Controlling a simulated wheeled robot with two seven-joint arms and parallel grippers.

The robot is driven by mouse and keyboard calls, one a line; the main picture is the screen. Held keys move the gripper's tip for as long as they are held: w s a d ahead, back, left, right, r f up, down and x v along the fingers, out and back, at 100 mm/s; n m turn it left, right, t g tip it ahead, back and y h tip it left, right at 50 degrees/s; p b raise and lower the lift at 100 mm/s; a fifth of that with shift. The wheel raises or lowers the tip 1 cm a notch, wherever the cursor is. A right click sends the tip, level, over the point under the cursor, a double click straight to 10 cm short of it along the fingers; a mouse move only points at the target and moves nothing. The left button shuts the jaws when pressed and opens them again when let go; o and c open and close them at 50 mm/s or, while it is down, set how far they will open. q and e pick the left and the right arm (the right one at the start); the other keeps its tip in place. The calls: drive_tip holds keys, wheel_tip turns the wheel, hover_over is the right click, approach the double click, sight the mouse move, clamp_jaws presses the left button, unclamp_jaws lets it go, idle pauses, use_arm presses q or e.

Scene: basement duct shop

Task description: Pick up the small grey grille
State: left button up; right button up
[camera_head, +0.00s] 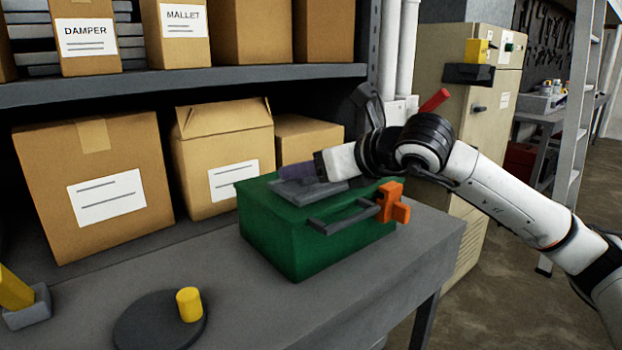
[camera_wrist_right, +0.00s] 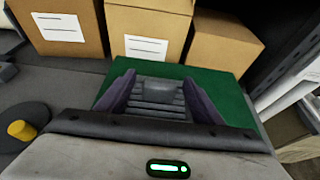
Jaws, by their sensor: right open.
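The small grey grille (camera_head: 312,193) lies flat on top of the green box (camera_head: 318,246). My right gripper (camera_head: 296,173) is open, low over the box top, and hides part of the grille in the head view. I cannot tell whether the fingers touch the grille. My left gripper is in neither view.
An orange cross-shaped knob (camera_head: 392,203) and a dark handle (camera_head: 343,217) are on the green box. Cardboard boxes (camera_head: 95,187) stand behind, under a shelf (camera_head: 180,86). A dark disc (camera_head: 140,325) with a yellow peg (camera_head: 189,304) is at front left. The bench (camera_head: 265,310) front is clear.

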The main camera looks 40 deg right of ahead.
drive_tip(key=shift+w, duration=0.1)
drive_tip(key=shift+c, duration=0.4)
drive_tip(key=c, duration=1.1)
drive_tip(key=shift+c, duration=0.2)
drive_tip(key=shift+r, duration=0.1)
